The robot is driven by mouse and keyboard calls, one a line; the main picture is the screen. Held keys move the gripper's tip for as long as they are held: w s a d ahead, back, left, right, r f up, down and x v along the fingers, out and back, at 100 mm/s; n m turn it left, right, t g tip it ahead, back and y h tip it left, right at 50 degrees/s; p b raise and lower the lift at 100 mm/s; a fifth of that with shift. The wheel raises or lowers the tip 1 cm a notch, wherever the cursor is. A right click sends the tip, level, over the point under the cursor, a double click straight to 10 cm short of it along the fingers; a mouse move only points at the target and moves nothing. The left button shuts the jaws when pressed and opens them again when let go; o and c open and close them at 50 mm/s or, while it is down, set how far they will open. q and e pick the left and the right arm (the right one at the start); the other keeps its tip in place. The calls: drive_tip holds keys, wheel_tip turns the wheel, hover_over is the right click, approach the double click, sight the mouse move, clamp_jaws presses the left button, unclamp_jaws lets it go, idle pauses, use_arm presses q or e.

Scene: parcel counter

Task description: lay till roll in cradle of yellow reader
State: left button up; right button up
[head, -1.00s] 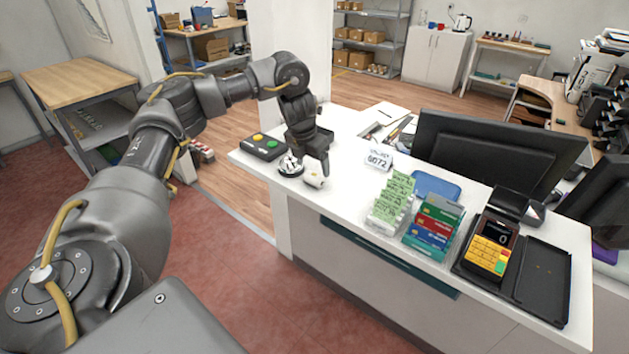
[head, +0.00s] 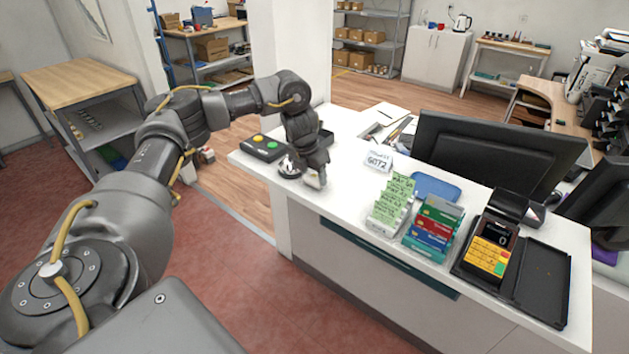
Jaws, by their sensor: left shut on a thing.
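The till roll (head: 311,183) is a small white roll at the left end of the counter, mostly hidden by my left gripper. My left gripper (head: 313,178) points down and is shut on the roll, low over the counter top; I cannot tell whether the roll still touches the counter. The yellow reader (head: 488,256), with yellow keys and a small dark screen, is at the right end of the counter. A raised black part (head: 508,206) stands at its far end; the inside of its cradle is not clear from here. My right gripper is not in view.
Beside my left gripper are a round silver-and-black thing (head: 289,170) and a black box with yellow and green buttons (head: 264,147). A number sign (head: 378,161), green slips (head: 391,203), a card rack (head: 433,228) and a monitor (head: 495,155) stand between roll and reader. A black tray (head: 543,283) lies right of the reader.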

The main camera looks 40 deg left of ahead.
sight(314, 177)
use_arm(q)
drive_tip(key=shift+r+b, duration=0.35)
drive_tip(key=shift+r, duration=0.15)
drive_tip(key=v, duration=0.3)
drive_tip(key=shift+w+d+r, duration=0.15)
drive_tip(key=shift+w, duration=0.15)
drive_tip(key=s+d+r+p, duration=0.1)
drive_tip(key=s+d+r, duration=0.7)
drive_tip(key=s, duration=0.3)
drive_tip(key=shift+d+r, duration=0.15)
drive_tip(key=shift+r, duration=0.25)
